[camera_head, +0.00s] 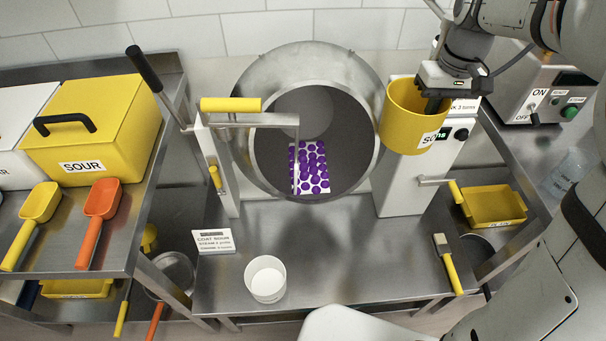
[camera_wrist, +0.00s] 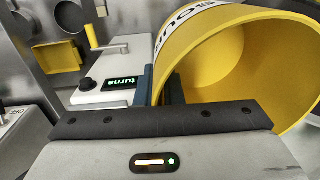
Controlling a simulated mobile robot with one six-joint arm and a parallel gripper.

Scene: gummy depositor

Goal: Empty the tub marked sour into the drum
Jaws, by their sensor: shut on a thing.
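My gripper (camera_head: 436,104) is shut on the wall of a yellow tub (camera_head: 404,122), held up at the right front of the drum's mouth. The tub's label is partly hidden and starts with "SO". In the wrist view, the tub (camera_wrist: 275,60) lies large beyond the jaws (camera_wrist: 160,88), and the part of its inside that shows is bare yellow. The steel drum (camera_head: 262,84) stands open toward me at the middle. Purple gummies (camera_head: 313,170) lie in rows on a white sheet inside it. The tub appears tilted; its full contents cannot be told.
A yellow-handled gate lever (camera_head: 230,104) stands left of the drum. A post with a small display (camera_head: 447,137) and crank stands right. On the bench are a card (camera_head: 213,241), a white cup (camera_head: 267,279) and a brush (camera_head: 448,262). A yellow SOUR bin (camera_head: 95,125) stands at left.

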